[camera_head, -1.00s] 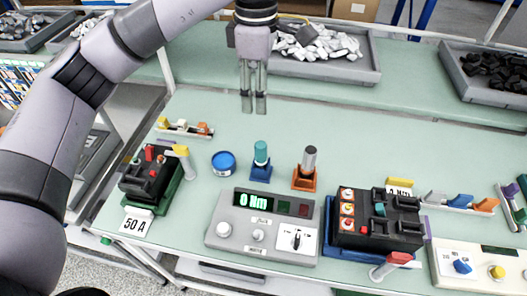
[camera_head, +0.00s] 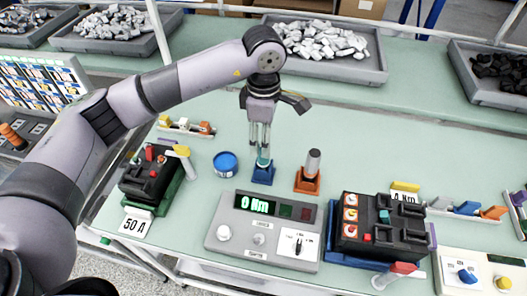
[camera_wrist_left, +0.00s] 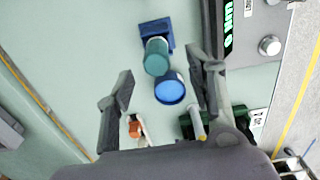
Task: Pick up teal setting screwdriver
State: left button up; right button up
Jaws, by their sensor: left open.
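The teal setting screwdriver (camera_head: 263,161) stands upright in a blue holder (camera_head: 262,176) behind the grey torque tester (camera_head: 262,231). My left gripper (camera_head: 260,145) points down at the screwdriver's top in the head view, its fingers covering part of the handle. In the left wrist view the teal screwdriver (camera_wrist_left: 157,57) and its blue holder (camera_wrist_left: 156,35) show ahead of the fingers. My left gripper (camera_wrist_left: 160,85) is open there with nothing between its tips. Whether the fingers reach down around the handle cannot be told. My right gripper is not in view.
A blue round tub (camera_head: 225,163) stands just left of the screwdriver. A grey-handled tool in an orange holder (camera_head: 307,181) stands to the right. A black breaker (camera_head: 150,177) sits at left, another (camera_head: 382,225) at right. Bins of parts line the back.

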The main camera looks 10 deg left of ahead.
aim_at(263, 161)
pick_arm(q)
jog(key=shift+f+p, duration=0.3)
jog(key=shift+f, duration=0.15)
jog(key=f, duration=0.1)
jog(key=f+p, duration=0.1)
jog(key=f, duration=0.1)
jog(key=f+p, duration=0.1)
jog(key=shift+w+f, duration=0.25)
jog(key=shift+f, duration=0.15)
jog(key=shift+c, duration=0.6)
grip_shut()
